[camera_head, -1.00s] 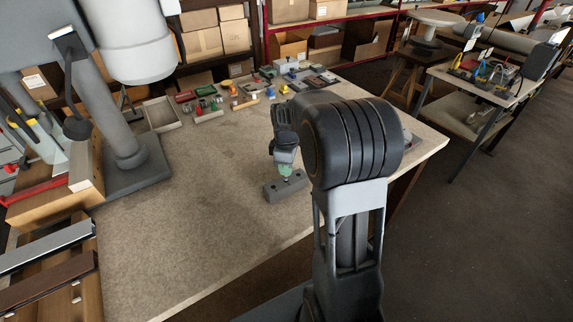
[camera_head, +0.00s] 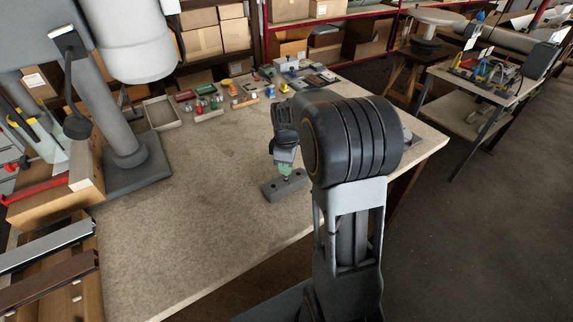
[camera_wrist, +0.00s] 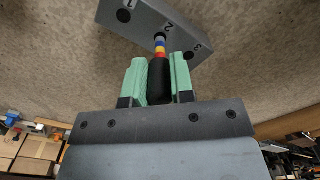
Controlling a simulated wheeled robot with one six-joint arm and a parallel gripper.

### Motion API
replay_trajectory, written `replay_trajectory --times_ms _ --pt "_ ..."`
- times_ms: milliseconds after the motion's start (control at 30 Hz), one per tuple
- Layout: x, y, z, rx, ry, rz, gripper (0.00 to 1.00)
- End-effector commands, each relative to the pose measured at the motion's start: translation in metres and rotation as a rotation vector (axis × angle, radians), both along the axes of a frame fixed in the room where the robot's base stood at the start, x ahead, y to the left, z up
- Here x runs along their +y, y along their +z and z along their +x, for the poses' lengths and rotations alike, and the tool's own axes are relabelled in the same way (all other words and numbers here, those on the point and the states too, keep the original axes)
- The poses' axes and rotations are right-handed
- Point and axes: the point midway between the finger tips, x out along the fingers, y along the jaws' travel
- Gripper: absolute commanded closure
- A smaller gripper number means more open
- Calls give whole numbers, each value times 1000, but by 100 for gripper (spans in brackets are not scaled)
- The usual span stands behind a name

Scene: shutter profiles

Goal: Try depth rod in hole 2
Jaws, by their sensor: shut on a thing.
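A grey block (camera_wrist: 180,27) with three holes, marked 1, 2 and 3, lies on the bench. It also shows in the head view (camera_head: 296,184). My gripper (camera_wrist: 159,66) has green fingers shut on the black handle of the depth rod (camera_wrist: 160,80). Red, yellow and blue bands (camera_wrist: 160,48) show on the rod beyond the fingers. The rod's far end meets the mouth of hole 2. How deep it sits, if at all, I cannot tell. In the head view my gripper (camera_head: 285,171) is just above the block, partly behind my arm.
The bench top (camera_head: 180,230) is clear around the block. Small parts and trays (camera_head: 205,104) stand at the back of the bench. A large grey machine column (camera_head: 110,110) stands at the left. The bench's front edge is close to the block.

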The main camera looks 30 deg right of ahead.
Motion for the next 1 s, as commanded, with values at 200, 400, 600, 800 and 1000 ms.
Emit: replay_trajectory --times_ms 200,400,600,800,1000 --pt "0 -3 0 0 0 0 100" --pt "0 -5 0 0 0 0 100" --pt "0 -8 0 0 0 0 100" --pt "0 -10 0 0 0 0 100" --pt "0 -13 0 0 0 0 100"
